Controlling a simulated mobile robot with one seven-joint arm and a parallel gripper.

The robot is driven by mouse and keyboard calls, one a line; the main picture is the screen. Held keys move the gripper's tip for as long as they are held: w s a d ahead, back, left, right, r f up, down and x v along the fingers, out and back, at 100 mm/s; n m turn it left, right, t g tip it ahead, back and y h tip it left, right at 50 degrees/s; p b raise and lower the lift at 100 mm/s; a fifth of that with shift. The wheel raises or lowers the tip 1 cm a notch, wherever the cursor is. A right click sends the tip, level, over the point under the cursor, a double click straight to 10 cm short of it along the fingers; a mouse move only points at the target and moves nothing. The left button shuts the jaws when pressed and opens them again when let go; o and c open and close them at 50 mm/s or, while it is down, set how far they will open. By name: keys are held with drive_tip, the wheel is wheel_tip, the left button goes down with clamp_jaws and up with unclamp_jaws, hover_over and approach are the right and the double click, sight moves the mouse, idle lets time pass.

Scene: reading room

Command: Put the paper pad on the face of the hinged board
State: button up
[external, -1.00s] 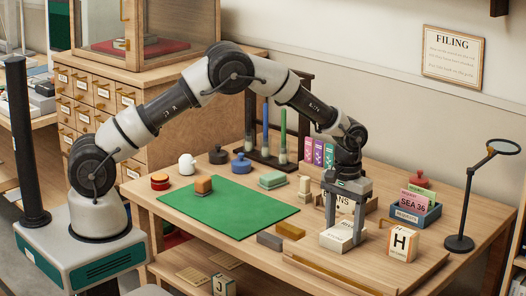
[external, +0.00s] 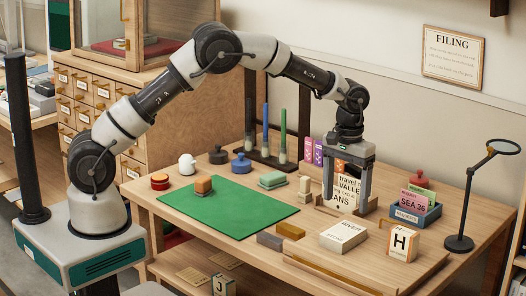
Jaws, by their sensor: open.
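The paper pad, which I take to be the white block lettered "RIVER" (external: 344,236), lies flat near the front right of the desk. It appears to rest on the wooden board (external: 385,272) with a brass strip along its front, which I take to be the hinged board. Whether the pad lies wholly on it is hard to tell. My gripper (external: 347,203) points down, open and empty, above and behind the pad, apart from it. Its fingers stand in front of a lettered card (external: 347,188), partly framing it.
A block marked H (external: 402,244) stands right of the pad. A blue card tray (external: 415,215) and a lamp (external: 459,242) stand at right. The green mat (external: 230,212) is mostly clear.

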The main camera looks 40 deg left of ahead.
wheel_tip(320, 180, up, 3)
